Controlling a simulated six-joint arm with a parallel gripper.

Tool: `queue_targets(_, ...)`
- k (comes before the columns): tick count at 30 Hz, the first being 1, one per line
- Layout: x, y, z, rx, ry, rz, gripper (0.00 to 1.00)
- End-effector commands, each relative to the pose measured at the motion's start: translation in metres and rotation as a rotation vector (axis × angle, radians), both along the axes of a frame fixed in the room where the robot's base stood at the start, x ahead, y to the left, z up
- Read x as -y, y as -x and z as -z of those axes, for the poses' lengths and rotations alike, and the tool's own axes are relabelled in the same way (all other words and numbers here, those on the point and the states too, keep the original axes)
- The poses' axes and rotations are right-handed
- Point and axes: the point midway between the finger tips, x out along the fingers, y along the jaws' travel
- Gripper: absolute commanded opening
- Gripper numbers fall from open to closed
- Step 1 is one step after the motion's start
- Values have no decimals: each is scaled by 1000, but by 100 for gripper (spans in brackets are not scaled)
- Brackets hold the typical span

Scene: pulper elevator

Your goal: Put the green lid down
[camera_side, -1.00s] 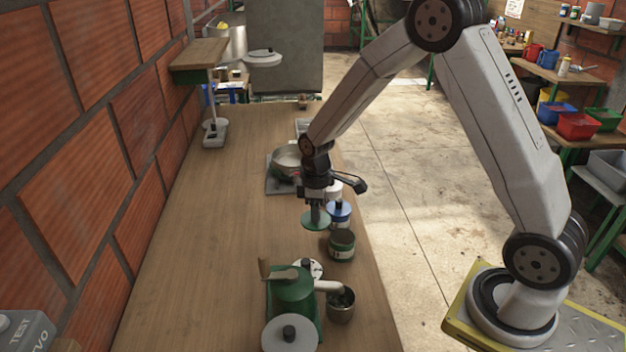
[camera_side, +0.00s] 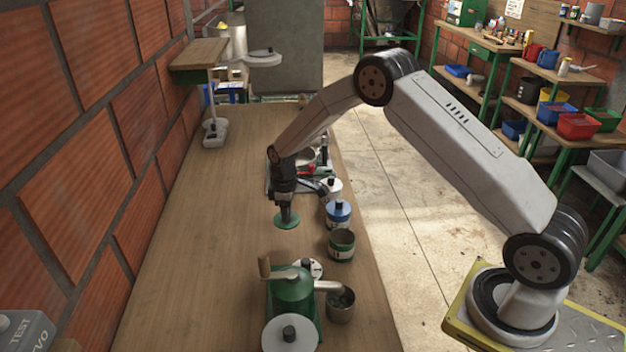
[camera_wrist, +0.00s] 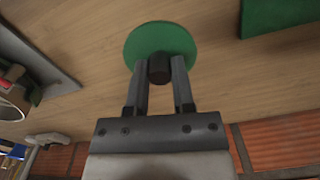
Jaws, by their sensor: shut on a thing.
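The green lid (camera_side: 287,221) is a flat round disc with a dark knob. My gripper (camera_side: 286,211) points down and is shut on the knob. In the wrist view the lid (camera_wrist: 160,38) lies beyond the fingertips, with the knob between the fingers (camera_wrist: 159,70). The lid is level and low over the wooden bench (camera_side: 215,245), left of the row of jars. I cannot tell whether it touches the wood. The dark green jar (camera_side: 341,246) stands open, without a lid, to the right.
A blue-lidded jar (camera_side: 338,214) and a white-lidded jar (camera_side: 331,189) stand near the bench's right edge. A green hand-cranked pulper (camera_side: 290,294) with a metal cup (camera_side: 341,306) is in front. The bench left of the lid is clear, up to the brick wall.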

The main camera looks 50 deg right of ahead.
Motion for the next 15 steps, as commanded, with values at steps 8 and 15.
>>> queue_targets(8, 1, -17, 21, -1, 0, 0, 0)
queue_targets(15, 2, -19, 23, 0, 0, 0, 0)
